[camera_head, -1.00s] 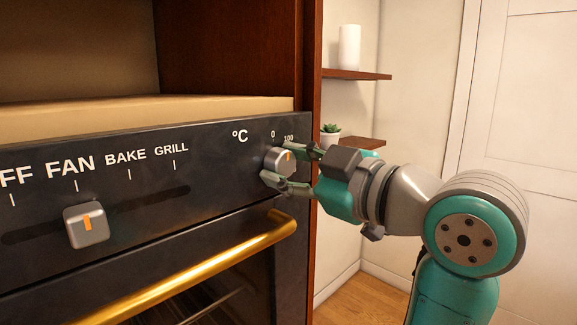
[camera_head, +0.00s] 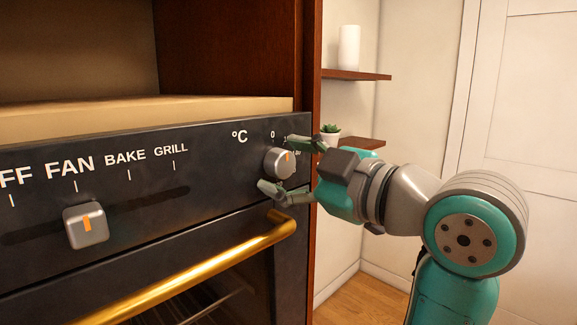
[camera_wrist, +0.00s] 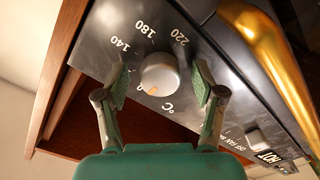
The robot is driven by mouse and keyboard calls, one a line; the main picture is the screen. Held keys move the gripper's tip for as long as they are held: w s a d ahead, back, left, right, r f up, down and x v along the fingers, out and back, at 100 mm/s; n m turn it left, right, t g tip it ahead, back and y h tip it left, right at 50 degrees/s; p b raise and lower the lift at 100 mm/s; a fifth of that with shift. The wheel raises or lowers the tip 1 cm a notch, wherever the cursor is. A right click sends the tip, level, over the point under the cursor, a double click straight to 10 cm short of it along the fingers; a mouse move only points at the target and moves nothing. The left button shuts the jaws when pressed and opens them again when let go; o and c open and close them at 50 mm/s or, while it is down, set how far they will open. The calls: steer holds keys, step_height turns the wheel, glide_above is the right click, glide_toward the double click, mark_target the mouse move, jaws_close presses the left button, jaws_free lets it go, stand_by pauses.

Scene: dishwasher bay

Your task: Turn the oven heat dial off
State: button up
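The oven heat dial (camera_head: 279,163) is a round silver knob with an orange mark, at the right end of the black control panel. In the head view the mark is at its upper right, near the 0 and a partly hidden 100. In the wrist view the dial (camera_wrist: 160,72) has its mark at its lower left, by a partly hidden 0; I cannot tell its exact setting. My gripper (camera_head: 282,165) is open around the dial, one finger above and one below. The wrist view shows a gap between the dial and each fingertip of my gripper (camera_wrist: 161,80).
A square mode knob (camera_head: 86,226) sits at FAN on its slot to the left. A gold oven handle (camera_head: 200,272) runs below the panel. A wooden cabinet side (camera_head: 312,90) and shelves with a small plant (camera_head: 330,133) stand to the right.

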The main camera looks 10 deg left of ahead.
steer(key=v, duration=1.2)
steer(key=shift+f, duration=0.1)
